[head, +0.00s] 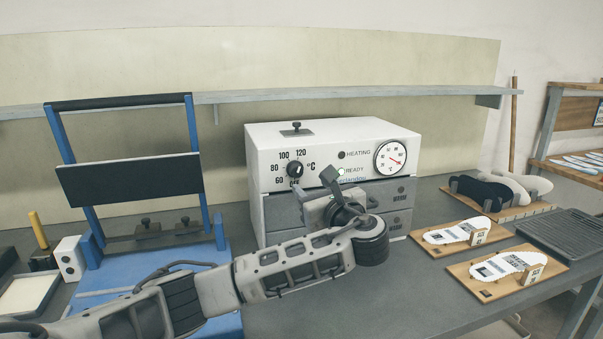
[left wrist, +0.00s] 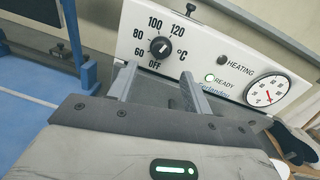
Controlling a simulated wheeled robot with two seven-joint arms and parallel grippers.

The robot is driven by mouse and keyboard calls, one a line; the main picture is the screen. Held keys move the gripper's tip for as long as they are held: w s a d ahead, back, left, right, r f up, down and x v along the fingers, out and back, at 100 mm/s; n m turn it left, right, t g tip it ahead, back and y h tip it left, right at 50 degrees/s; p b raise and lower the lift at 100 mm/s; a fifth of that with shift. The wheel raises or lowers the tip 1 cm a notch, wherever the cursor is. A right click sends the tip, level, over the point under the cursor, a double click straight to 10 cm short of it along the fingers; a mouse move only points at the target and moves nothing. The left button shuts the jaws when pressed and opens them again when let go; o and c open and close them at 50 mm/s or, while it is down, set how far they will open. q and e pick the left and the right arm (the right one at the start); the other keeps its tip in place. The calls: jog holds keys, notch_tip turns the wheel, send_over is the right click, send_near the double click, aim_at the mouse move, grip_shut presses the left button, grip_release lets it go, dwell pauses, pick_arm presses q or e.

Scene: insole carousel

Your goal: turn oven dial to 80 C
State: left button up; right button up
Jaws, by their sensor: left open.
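The white oven (head: 340,142) stands on the bench with its black dial (head: 295,170) at the front left. In the left wrist view the dial (left wrist: 160,47) is ringed by OFF, 60, 80, 100 and 120. A pale mark shows on the knob, but I cannot tell exactly which number it faces. My left gripper (head: 325,190) is in front of the oven, just below and right of the dial. In the left wrist view its two fingers (left wrist: 160,85) are apart and empty, below the dial and not touching it. My right gripper is out of view.
The READY lamp (left wrist: 210,77) is lit and the HEATING lamp (left wrist: 222,61) is dark. A round gauge (head: 390,157) is at the oven's right. A blue press frame (head: 205,180) stands left. Insoles on wooden boards (head: 455,250) and a dark tray (head: 570,238) lie right.

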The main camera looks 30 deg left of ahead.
aim_at(298, 173)
pick_arm(q)
jog(key=p+x, duration=0.1)
jog(key=x, duration=0.6)
jog(key=shift+w+a+f, duration=0.1)
jog(key=shift+w+a, duration=0.1)
jog(key=c, duration=1)
